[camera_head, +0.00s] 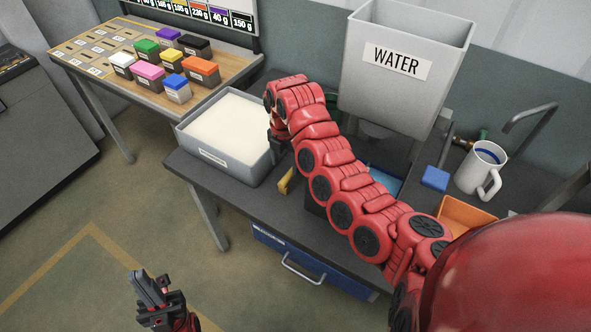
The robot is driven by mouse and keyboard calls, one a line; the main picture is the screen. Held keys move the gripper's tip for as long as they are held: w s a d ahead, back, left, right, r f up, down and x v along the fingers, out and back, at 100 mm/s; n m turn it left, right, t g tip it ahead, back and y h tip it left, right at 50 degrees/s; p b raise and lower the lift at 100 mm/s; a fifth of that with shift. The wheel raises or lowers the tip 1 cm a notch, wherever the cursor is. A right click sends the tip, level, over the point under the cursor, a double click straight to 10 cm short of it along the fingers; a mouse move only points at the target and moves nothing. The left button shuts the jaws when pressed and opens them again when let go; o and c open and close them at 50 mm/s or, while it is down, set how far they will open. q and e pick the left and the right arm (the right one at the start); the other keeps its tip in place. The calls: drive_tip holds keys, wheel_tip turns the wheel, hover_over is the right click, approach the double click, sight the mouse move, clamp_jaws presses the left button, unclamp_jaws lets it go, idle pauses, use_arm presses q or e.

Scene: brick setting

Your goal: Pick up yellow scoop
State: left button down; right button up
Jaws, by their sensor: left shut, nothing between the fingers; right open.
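A small yellow object, seemingly the yellow scoop (286,182), lies on the dark bench (230,193) just right of the grey bin; my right arm partly hides it. My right arm reaches across the bench from the right. Its gripper (278,142) is open, pointing down beside the bin's right wall, above and slightly left of the yellow object in the picture. The fingertips are small and partly hidden, and I cannot tell whether they touch anything. My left gripper (152,291) is shut and empty, low over the floor, away from the bench.
A grey bin (226,163) of white material stands left of the yellow object. A WATER container (400,95) stands behind my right arm. A white mug (482,168), blue block (435,178) and orange tray (466,214) are at right. Several coloured boxes (147,50) sit on the left table.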

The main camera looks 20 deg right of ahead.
sight(284, 180)
wheel_tip(284, 180, down, 5)
drive_tip(key=shift+r+p, duration=0.2)
drive_tip(key=shift+p, duration=0.5)
drive_tip(key=shift+f, duration=0.25)
drive_tip(key=f, duration=0.1)
drive_tip(key=f+p, duration=0.2)
drive_tip(key=shift+s+a+f, duration=0.1)
drive_tip(key=shift+a+f, duration=0.25)
drive_tip(key=shift+f, duration=0.55)
clamp_jaws()
